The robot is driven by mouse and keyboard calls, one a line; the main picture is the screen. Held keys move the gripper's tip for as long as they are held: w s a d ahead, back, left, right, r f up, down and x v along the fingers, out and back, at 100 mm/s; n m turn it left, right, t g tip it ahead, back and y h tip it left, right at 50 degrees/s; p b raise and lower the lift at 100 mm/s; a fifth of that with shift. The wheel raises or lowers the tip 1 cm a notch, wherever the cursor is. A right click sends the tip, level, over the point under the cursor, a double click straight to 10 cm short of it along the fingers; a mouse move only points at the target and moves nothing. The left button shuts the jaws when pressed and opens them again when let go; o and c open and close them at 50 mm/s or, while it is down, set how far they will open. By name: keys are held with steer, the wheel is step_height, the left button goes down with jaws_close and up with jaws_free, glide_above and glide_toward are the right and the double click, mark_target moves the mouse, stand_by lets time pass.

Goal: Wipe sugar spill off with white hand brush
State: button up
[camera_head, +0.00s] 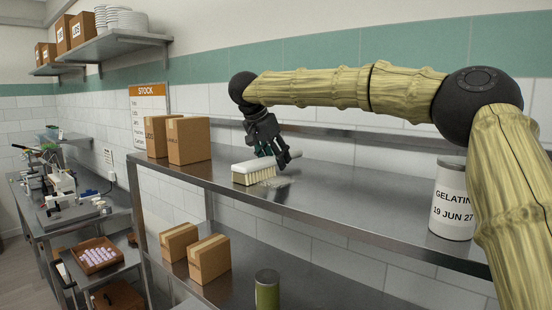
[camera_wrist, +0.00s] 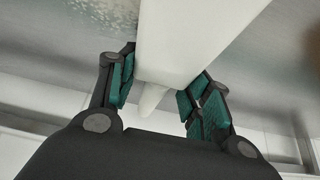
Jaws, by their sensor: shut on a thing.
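The white hand brush (camera_head: 252,168) is on the upper metal shelf in the head view, with its pale bristles facing down onto or just above the surface. My gripper (camera_head: 279,160) is shut on the brush near its handle end. In the wrist view, my gripper (camera_wrist: 160,95) has its teal pads on both sides of the white brush (camera_wrist: 185,40). The sugar spill (camera_head: 277,182) is a pale, grainy patch on the shelf beside the brush. Pale specks of the spill (camera_wrist: 95,22) also show at the upper left of the wrist view. The bristles are hidden in the wrist view.
Cardboard boxes (camera_head: 188,140) stand on the shelf (camera_head: 345,205) left of the brush. A white gelatin can (camera_head: 452,200) stands at the right. The tiled wall is behind. The shelf between the brush and can looks clear. More boxes (camera_head: 209,259) sit below.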

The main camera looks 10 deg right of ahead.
steer(key=shift+s+a, duration=0.45)
steer(key=shift+a, duration=0.05)
steer(key=shift+s+d+f, duration=0.1)
steer(key=shift+s+d, duration=0.95)
steer(key=shift+s, duration=0.3)
steer(key=shift+s+d, duration=0.1)
steer(key=shift+s, duration=0.05)
steer(key=shift+s+d+r, duration=0.1)
steer(key=shift+s+d, duration=0.95)
steer(key=shift+s, duration=0.25)
steer(key=shift+s+d+r, duration=0.1)
steer(key=shift+s+d, duration=0.95)
steer(key=shift+s, duration=0.2)
steer(key=shift+r, duration=0.1)
steer(key=shift+r, duration=2.95)
steer(key=shift+r, duration=0.15)
